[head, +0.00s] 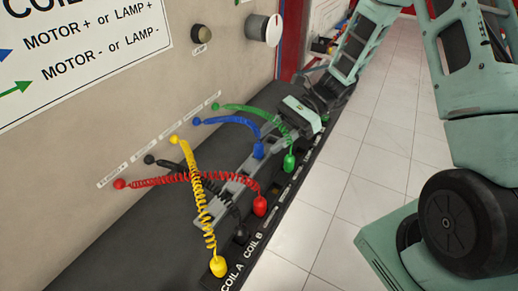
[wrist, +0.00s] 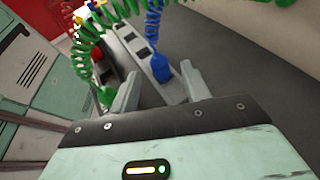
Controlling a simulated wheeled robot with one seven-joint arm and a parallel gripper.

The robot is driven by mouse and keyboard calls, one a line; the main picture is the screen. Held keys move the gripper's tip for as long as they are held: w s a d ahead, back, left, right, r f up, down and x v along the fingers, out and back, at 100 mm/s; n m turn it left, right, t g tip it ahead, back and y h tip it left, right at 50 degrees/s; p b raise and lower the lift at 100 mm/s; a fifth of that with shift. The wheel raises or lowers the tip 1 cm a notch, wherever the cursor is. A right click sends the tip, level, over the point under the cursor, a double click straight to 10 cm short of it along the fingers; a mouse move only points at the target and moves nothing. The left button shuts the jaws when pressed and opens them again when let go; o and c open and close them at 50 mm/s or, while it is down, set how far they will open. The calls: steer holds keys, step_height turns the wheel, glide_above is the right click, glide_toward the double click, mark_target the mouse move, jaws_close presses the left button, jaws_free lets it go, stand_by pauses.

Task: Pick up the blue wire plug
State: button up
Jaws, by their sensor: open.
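The blue wire plug (head: 258,150) hangs on a coiled blue cord from the panel and sits at the grey rail on the dark ledge. In the wrist view the blue plug (wrist: 160,68) shows beyond and between my two fingertips. My gripper (head: 284,119) is open and empty, low over the ledge to the right of the blue plug in the head view. In the wrist view my gripper (wrist: 160,76) has its fingers spread, with a gap in front of the plug's near side. Whether a finger touches it cannot be told.
The green plug (head: 289,162) is close by, beside my left finger in the wrist view (wrist: 107,95). A red plug (head: 260,205), a black plug (head: 241,235) and a yellow plug (head: 218,266) stand along the ledge. Coiled cords cross above it. Tiled floor (head: 345,200) is open to the right.

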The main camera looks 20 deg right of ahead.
mark_target(259, 148)
steer(key=p+x, duration=0.1)
steer(key=x, duration=0.3)
steer(key=shift+s+a+f, duration=0.1)
steer(key=shift+a, duration=0.25)
jaws_close()
